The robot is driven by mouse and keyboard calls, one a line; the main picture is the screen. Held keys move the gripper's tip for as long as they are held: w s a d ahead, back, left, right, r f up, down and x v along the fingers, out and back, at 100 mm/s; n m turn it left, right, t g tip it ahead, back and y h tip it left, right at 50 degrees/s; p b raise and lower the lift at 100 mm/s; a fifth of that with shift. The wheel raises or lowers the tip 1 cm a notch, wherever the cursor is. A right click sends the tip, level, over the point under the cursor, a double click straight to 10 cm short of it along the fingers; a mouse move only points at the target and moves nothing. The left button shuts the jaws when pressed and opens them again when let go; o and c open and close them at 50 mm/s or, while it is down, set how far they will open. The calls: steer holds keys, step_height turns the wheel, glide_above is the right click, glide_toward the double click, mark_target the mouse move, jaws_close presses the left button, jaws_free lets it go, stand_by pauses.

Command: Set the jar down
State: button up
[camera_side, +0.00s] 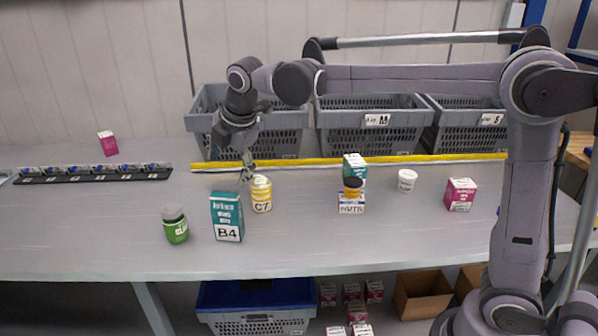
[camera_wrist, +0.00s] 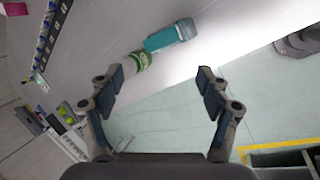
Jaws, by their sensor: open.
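Another jar, with a dark lid and a "NUTS" label (camera_side: 351,196), stands upright right of centre. A yellow can marked C7 (camera_side: 261,196) stands upright near the middle. My gripper (camera_side: 246,172) is above and just behind the can in the side view; contact with it cannot be told. In the wrist view my fingers (camera_wrist: 160,82) are apart with nothing held between them.
A teal box marked B4 (camera_side: 227,219) stands between green jar and can. A white tub (camera_side: 407,180) and a pink box (camera_side: 461,195) stand to the right. Grey totes (camera_side: 370,125) line the back behind a yellow strip. Table is clear front right.

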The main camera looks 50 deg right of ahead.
steer(key=s+d+f+m, duration=0.2)
steer(key=s+f+m, duration=0.1)
steer(key=s+m, duration=0.3)
steer(key=s+d+f+m+t, duration=0.1)
steer(key=s+d+f+m, duration=0.2)
steer(key=s+m, duration=0.3)
steer(key=s+d+f+m+t, duration=0.1)
steer(key=s+d+f+m, duration=0.2)
steer(key=s+m, duration=0.4)
steer(key=s, duration=0.5)
steer(key=shift+y, duration=0.4)
